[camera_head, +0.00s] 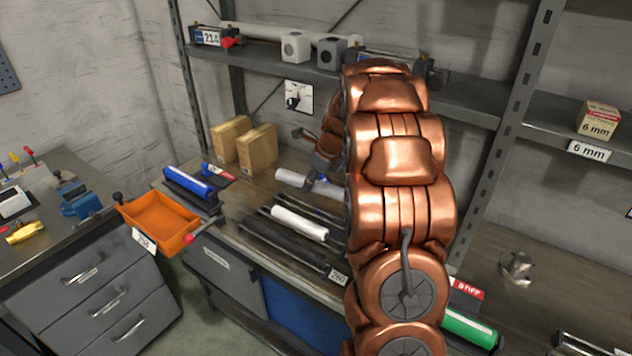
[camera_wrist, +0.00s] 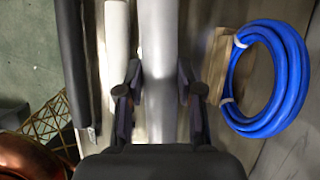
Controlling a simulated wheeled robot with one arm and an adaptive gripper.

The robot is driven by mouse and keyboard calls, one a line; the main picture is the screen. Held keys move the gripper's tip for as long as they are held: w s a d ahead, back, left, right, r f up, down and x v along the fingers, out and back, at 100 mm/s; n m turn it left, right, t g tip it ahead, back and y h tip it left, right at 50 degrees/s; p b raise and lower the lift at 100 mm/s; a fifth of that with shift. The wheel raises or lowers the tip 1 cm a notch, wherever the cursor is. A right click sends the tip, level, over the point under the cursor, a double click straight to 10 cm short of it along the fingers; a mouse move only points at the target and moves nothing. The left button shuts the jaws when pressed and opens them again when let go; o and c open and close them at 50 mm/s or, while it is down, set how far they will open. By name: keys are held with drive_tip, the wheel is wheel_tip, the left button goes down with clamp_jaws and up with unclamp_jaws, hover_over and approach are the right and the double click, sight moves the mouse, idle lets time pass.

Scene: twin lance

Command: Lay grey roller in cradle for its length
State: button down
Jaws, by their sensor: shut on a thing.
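The light grey roller (camera_wrist: 158,70) runs lengthwise between the two fingers of my gripper (camera_wrist: 160,100) in the wrist view. The gripper is shut on it. In the head view the grey roller (camera_head: 290,178) shows left of my gripper (camera_head: 315,180), over the rear of the bench; my copper arm hides part of its right side. A white roller (camera_head: 300,222) lies nearer the front, also left of the grey one in the wrist view (camera_wrist: 117,60). A long dark piece (camera_head: 285,243) lies in front of it; I cannot tell whether it is a roller or an empty cradle.
A blue roller (camera_head: 188,184) lies in a holder at left, a green roller (camera_head: 468,328) at right. An orange tray (camera_head: 160,222) juts out at the bench's left. Cardboard boxes (camera_head: 257,150) stand behind. A blue hose coil (camera_wrist: 268,80) lies right of the gripper. A shelf (camera_head: 265,58) hangs above.

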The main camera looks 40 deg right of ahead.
sight(327, 184)
drive_tip(key=shift+s+d+m+h, duration=0.1)
drive_tip(key=shift+d+m+h, duration=0.2)
drive_tip(key=shift+d+m, duration=0.3)
wheel_tip(327, 184, down, 6)
drive_tip(key=b, duration=0.6)
drive_tip(key=shift+f, duration=0.1)
drive_tip(key=shift+a+f, duration=0.1)
drive_tip(key=shift+f, duration=1.05)
drive_tip(key=c, duration=0.7)
unclamp_jaws()
drive_tip(key=shift+o, duration=0.2)
drive_tip(key=shift+r, duration=0.1)
drive_tip(key=v, duration=1.2)
drive_tip(key=shift+s, duration=0.1)
